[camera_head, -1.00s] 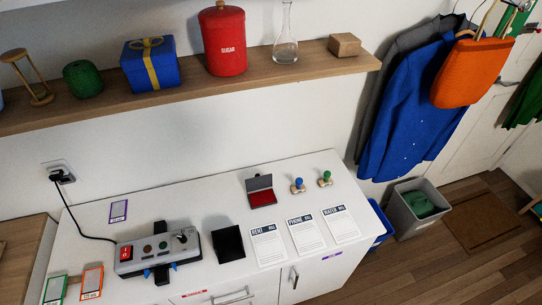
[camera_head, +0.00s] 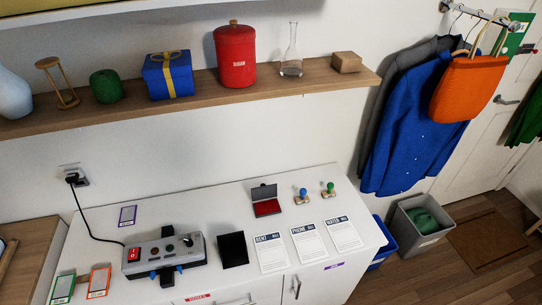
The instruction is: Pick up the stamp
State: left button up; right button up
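Two small stamps stand upright on the white cabinet top, right of the ink pad. One stamp has a blue knob (camera_head: 303,195) and the other stamp has a green knob (camera_head: 329,189). Both have light wooden-looking bases. The open ink pad (camera_head: 266,203) shows a red surface with its dark lid raised. Three bill sheets lie in front of the stamps: rent (camera_head: 271,254), phone (camera_head: 312,243) and water (camera_head: 343,233). Neither of my grippers is in view.
The white cabinet (camera_head: 215,199) also holds a control box (camera_head: 162,256) with a cable, a black pad (camera_head: 233,250) and small cards. A wooden shelf (camera_head: 200,97) with a red sugar tin (camera_head: 235,57) overhangs behind. Bins (camera_head: 418,226) stand on the floor at right.

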aim_at(303, 199)
jog(key=i+l+u, duration=0.25)
jog(key=i, duration=0.2)
jog(key=i+l+u, duration=0.25)
jog(key=l, duration=0.25)
jog(key=i+l+u, duration=0.25)
jog(key=i+l, duration=0.2)
jog(key=i+l+u, duration=0.3)
jog(key=l, duration=0.25)
